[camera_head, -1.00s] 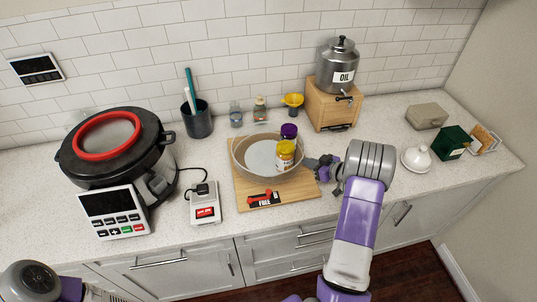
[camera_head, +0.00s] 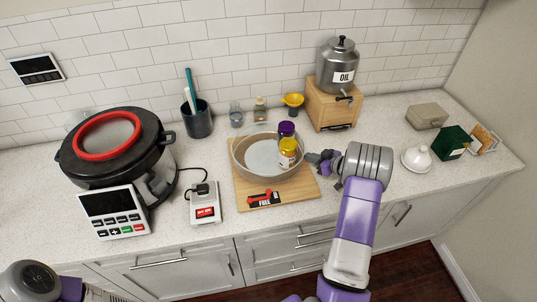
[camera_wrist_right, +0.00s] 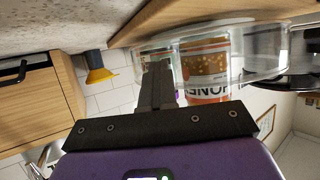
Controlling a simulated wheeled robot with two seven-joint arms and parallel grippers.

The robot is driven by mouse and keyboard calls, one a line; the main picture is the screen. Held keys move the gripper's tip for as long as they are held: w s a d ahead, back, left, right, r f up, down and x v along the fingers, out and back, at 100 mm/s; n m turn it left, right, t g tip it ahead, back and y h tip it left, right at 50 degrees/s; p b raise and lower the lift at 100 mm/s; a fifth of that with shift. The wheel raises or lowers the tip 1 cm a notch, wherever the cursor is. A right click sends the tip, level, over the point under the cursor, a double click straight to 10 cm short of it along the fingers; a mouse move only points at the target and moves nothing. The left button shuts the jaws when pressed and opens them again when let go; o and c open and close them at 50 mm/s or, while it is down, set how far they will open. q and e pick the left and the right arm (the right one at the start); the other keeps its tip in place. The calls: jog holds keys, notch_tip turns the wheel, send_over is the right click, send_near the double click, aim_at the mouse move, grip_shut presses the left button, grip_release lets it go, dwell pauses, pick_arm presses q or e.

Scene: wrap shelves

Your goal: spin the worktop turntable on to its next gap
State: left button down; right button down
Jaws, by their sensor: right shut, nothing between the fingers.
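The turntable (camera_head: 240,163) is a round shallow tray with a clear raised wall on a wooden board (camera_head: 243,197). A purple-lidded jar (camera_head: 286,129) and a yellow-lidded jar (camera_head: 288,148) stand on its right part; its left and middle floor is bare. My right gripper (camera_head: 318,158) is shut and empty at the tray's right side. In the right wrist view, which is upside down, its shut fingers (camera_wrist_right: 158,82) are close against the clear wall (camera_wrist_right: 262,58), with a labelled jar (camera_wrist_right: 205,68) behind. I cannot tell whether they touch. My left gripper is out of view.
A red pointer (camera_head: 262,196) lies at the board's front edge. A large black-lidded pot (camera_head: 118,150) and a small scale-like device (camera_head: 205,205) stand left. An oil dispenser (camera_head: 340,68) on a wooden box (camera_head: 332,106) stands behind right. A white domed dish (camera_head: 416,157) is farther right.

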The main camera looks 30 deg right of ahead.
jog(key=shift+a, duration=0.15)
jog(key=shift+s+d, duration=1.1)
jog(key=shift+d, duration=0.3)
jog(key=v, duration=0.7)
jog(key=shift+s+p, duration=0.25)
jog(key=shift+p, duration=0.1)
jog(key=shift+r, duration=0.1)
